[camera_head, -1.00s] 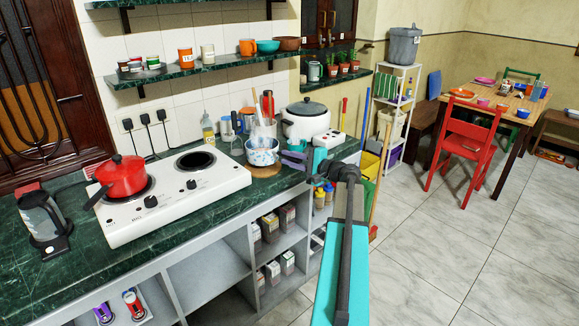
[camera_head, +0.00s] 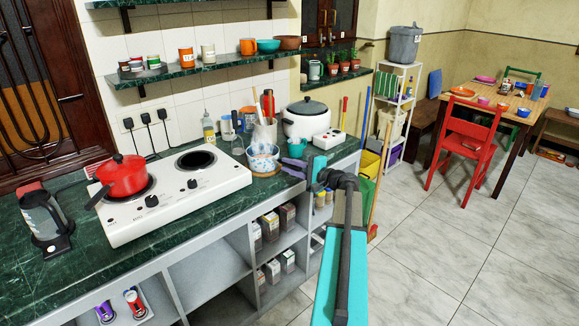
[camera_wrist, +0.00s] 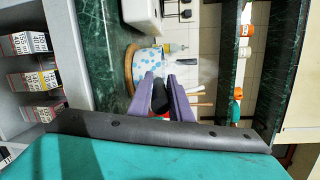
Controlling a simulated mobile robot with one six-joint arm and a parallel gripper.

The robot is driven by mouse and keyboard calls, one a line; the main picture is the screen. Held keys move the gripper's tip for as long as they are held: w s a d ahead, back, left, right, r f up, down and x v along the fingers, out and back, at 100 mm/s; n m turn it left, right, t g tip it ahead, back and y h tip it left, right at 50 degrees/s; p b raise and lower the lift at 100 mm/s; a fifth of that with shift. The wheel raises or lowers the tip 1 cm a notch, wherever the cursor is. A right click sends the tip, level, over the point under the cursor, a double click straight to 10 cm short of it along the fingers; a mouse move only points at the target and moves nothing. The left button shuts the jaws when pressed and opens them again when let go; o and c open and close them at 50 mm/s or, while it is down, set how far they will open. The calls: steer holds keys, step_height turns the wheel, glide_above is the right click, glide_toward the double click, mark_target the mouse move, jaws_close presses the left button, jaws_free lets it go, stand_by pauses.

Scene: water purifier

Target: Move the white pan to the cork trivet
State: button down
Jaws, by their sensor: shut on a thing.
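The white pan with blue spots (camera_head: 262,163) is at the back right of the counter, right of the hob. It also shows in the wrist view (camera_wrist: 146,62). The cork trivet (camera_head: 266,173) is directly under the pan, its brown rim showing in the wrist view (camera_wrist: 128,70). The pan looks upright and on the trivet; I cannot tell for sure whether it rests fully. My gripper (camera_head: 295,168) is just right of the pan. In the wrist view its purple fingers (camera_wrist: 166,92) are shut on the pan's black handle (camera_wrist: 160,97).
A white hob (camera_head: 175,192) with a red pot (camera_head: 122,178) stands to the left. A rice cooker (camera_head: 306,120) and utensils in a holder (camera_head: 265,132) stand close behind the pan. Open shelves (camera_head: 270,250) lie below the counter's front edge.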

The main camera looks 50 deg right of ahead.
steer(key=c, duration=1.6)
jaws_free()
steer(key=s, duration=0.4)
steer(key=s+b, duration=0.1)
steer(key=s, duration=0.3)
steer(key=s+d+r, duration=0.1)
steer(key=s, duration=0.3)
steer(key=shift+r+b, duration=0.1)
steer(key=shift+b, duration=0.2)
